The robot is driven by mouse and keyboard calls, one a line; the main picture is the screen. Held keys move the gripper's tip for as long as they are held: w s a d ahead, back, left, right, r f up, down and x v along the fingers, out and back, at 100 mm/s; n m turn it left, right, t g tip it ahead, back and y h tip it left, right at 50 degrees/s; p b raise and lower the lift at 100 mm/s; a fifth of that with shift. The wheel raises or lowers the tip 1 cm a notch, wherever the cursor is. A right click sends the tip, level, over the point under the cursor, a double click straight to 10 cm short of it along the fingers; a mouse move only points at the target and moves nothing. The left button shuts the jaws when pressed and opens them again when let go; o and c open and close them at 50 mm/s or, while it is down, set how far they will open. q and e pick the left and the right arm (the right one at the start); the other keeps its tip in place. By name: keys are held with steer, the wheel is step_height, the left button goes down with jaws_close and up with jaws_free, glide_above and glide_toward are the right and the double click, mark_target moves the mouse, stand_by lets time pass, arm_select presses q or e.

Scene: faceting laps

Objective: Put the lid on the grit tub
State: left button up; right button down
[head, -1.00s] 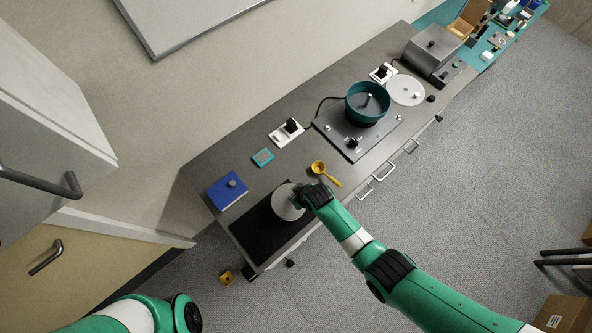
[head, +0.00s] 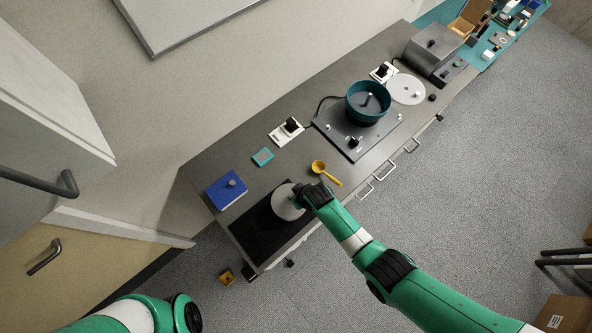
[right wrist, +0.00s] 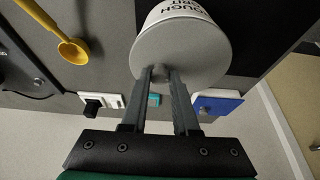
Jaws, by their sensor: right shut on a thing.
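The white grit tub (right wrist: 205,12), with dark lettering on its side, stands on the black mat at the near-left end of the bench. The round grey lid (right wrist: 195,52) is at the tub's mouth, lined up with it. It also shows as a pale disc in the head view (head: 285,204). I cannot tell whether the lid is fully seated. My right gripper (right wrist: 162,78) is shut on the lid's small knob; it also shows beside the lid in the head view (head: 299,194). My left arm shows at the bottom left of the head view, but its gripper is out of view.
The black mat (head: 255,232) lies under the tub. A blue box (head: 222,193) and a yellow scoop (head: 319,167) are nearby. A teal frame (head: 262,157), a white switch box (head: 280,136) and a teal bowl (head: 358,106) on a machine stand farther along.

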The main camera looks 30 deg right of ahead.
steer(key=shift+f, duration=0.25)
steer(key=c, duration=0.6)
jaws_free()
